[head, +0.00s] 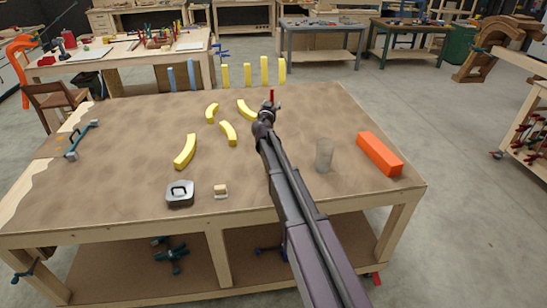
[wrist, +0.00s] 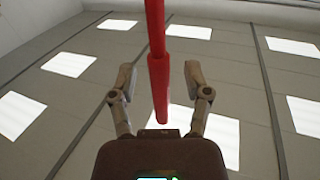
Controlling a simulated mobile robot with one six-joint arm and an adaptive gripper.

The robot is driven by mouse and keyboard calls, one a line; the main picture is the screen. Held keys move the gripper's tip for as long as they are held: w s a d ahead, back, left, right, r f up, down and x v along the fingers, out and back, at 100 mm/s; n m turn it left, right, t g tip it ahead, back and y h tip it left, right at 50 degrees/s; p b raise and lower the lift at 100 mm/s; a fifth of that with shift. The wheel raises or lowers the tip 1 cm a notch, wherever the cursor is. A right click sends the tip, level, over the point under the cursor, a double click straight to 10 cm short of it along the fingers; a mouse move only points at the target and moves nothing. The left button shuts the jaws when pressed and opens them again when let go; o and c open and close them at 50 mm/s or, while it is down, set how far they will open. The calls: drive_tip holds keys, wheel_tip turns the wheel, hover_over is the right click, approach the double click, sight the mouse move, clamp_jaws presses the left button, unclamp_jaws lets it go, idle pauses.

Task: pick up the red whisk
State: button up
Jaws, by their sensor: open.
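A slim red rod (wrist: 159,85) runs down from the top of the wrist view, thicker in its lower part. It looks like the handle of the red whisk; no wire loops are visible. My gripper (wrist: 159,74) is open, with one finger on each side of the rod and a visible gap to each. In the head view a short red tip (head: 272,96) shows just above my gripper (head: 267,112), over the far middle of the workbench (head: 120,165). My own arm hides part of the bench there. I cannot tell what supports the rod.
Several yellow curved pieces (head: 185,151) lie left of my arm. A clear cup (head: 324,155) and an orange block (head: 379,154) stand right of it. A grey handled box (head: 180,194) and a small beige block (head: 221,191) are near the front. Yellow posts (head: 264,71) rise behind.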

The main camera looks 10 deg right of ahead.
clamp_jaws()
drive_tip(key=shift+r, duration=0.15)
wheel_tip(320, 180, up, 18)
drive_tip(key=p, duration=1.8)
drive_tip(key=shift+w+n+y, duration=0.1)
drive_tip(key=shift+n+y, duration=0.2)
drive_tip(key=shift+y, duration=0.2)
drive_tip(key=shift+r+n+t+y, duration=0.1)
drive_tip(key=shift+n+t+y, duration=0.1)
drive_tip(key=shift+n+y, duration=1.55)
drive_tip(key=shift+n+t+y, duration=0.2)
drive_tip(key=shift+n+y, duration=0.75)
drive_tip(key=shift+y, duration=1.5)
